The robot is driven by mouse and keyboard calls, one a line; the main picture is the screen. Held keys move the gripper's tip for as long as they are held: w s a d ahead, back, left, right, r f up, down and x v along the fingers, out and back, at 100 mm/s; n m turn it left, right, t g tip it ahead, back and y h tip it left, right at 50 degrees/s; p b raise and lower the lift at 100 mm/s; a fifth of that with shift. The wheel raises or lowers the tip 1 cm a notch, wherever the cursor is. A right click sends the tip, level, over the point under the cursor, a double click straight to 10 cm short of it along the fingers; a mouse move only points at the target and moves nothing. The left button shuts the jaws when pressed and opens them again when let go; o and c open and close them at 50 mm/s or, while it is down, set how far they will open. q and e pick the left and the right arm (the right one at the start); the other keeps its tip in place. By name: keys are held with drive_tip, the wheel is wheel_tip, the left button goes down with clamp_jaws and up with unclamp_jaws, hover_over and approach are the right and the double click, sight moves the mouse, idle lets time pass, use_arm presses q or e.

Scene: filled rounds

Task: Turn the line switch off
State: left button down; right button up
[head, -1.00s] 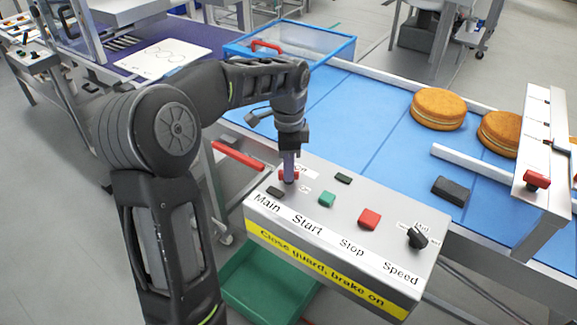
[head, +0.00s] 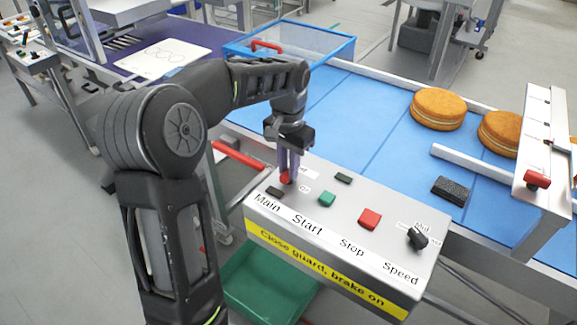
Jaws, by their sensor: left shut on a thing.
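The grey control box (head: 405,268) stands in front of the blue conveyor, with labels Main, Start, Stop and Speed. The red main switch (head: 286,178) is above the Main label, with small On and Off markings partly hidden by the fingers. My left gripper (head: 288,172) reaches down from above and is shut on the main switch. The green start button (head: 327,199), the red stop button (head: 369,218) and the black speed knob (head: 417,238) are to its right. My right gripper does not show.
The blue conveyor (head: 385,150) carries two round filled cakes (head: 437,109) and a dark block (head: 451,190). A clear guard with a blue frame (head: 340,50) stands behind my arm. A green bin (head: 265,285) is below the box. A red bar (head: 240,155) lies left of the box.

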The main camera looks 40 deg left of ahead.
use_arm(q)
drive_tip(key=shift+n, duration=0.4)
drive_tip(key=c, duration=1.3)
unclamp_jaws()
wheel_tip(320, 180, up, 8)
drive_tip(key=shift+f, duration=0.1)
